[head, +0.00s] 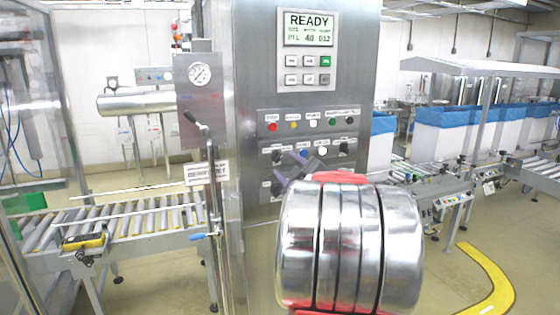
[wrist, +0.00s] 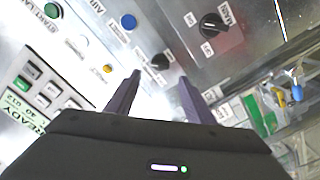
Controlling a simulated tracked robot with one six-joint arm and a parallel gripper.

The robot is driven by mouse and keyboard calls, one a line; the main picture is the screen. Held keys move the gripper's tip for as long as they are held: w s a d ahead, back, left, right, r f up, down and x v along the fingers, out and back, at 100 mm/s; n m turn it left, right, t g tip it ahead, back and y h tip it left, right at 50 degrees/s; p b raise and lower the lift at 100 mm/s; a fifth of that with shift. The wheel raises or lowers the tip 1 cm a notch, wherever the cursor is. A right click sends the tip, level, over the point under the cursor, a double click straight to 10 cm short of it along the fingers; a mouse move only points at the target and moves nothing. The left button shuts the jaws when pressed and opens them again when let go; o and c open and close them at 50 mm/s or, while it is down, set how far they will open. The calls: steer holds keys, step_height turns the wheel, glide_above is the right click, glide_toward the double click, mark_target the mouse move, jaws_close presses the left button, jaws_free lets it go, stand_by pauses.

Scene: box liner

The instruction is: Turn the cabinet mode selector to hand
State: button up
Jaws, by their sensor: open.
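The cabinet panel in the head view carries several black rotary knobs. A large selector knob (head: 277,188) sits at the panel's lower left; it also shows in the wrist view (wrist: 213,26), at the upper right, with small labels around it. A smaller black knob (wrist: 160,62) shows just beyond my fingertips. My gripper (wrist: 159,77) is open and empty, its purple fingers pointing at the panel. In the head view its fingers (head: 294,165) are in front of the panel, and my arm hides part of the lower panel.
A blue button (wrist: 128,20) and a white button (head: 322,151) lie close to the knobs. A display reading READY (head: 309,30) is above. A gauge post with a lever (head: 196,122) stands left of the panel. Roller conveyors (head: 150,218) flank the cabinet.

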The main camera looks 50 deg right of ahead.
mark_target(277, 161)
steer(key=shift+x, duration=3.5)
steer(key=c, duration=1)
steer(key=shift+c, duration=0.2)
steer(key=shift+a+n, duration=0.1)
steer(key=shift+n, duration=0.3)
steer(key=n, duration=0.4)
steer(key=shift+w+a+f, duration=0.1)
steer(key=shift+f, duration=0.1)
steer(key=shift+f+n, duration=0.2)
steer(key=shift+n, duration=1.9)
